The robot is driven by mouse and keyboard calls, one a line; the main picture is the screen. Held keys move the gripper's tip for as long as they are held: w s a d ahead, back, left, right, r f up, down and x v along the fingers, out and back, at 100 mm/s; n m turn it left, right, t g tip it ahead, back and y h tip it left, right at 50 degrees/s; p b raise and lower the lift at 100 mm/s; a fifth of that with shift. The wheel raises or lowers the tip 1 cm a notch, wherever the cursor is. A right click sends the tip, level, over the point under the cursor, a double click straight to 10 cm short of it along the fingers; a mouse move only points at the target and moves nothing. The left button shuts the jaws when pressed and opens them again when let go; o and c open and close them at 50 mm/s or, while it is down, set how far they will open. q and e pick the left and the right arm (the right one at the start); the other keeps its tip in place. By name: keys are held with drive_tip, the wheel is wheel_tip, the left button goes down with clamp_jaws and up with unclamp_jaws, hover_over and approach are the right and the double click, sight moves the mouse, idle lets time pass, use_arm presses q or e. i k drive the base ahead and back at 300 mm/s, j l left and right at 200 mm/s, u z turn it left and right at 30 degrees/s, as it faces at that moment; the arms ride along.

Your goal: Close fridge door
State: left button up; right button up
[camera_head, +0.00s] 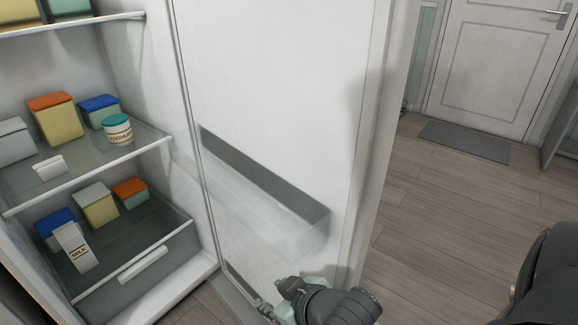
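The fridge door (275,85) stands open in the middle of the head view, with its white inner side and a clear door shelf (260,210) facing me. The open fridge (155,60) is at the left, with its shelves showing. My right gripper (264,308) is low in the view, in front of the lower part of the door's inner side. Whether it touches the door cannot be told, and its fingers are too small and turned away to show if they are open. My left gripper is not in view.
Fridge shelves hold lidded boxes (57,118), a yoghurt jar (118,129) and a milk carton (75,248). Right of the door is open wooden floor (430,220), with a grey mat (465,141) before a white room door (495,65).

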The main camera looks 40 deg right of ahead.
sight(294, 107)
drive_tip(key=k+l, duration=0.1)
drive_tip(key=l, duration=0.2)
drive_tip(key=k+l, duration=0.15)
drive_tip(key=l, duration=0.15)
drive_tip(key=k+l+u, duration=0.1)
drive_tip(key=l, duration=0.25)
drive_tip(key=l+u, duration=0.1)
drive_tip(key=l, duration=0.4)
drive_tip(key=k+l+u, duration=0.15)
drive_tip(key=l, duration=0.35)
drive_tip(key=i+l, duration=0.1)
drive_tip(key=l, duration=0.2)
drive_tip(key=i+l+u, duration=0.15)
drive_tip(key=l, duration=0.4)
drive_tip(key=i, duration=0.2)
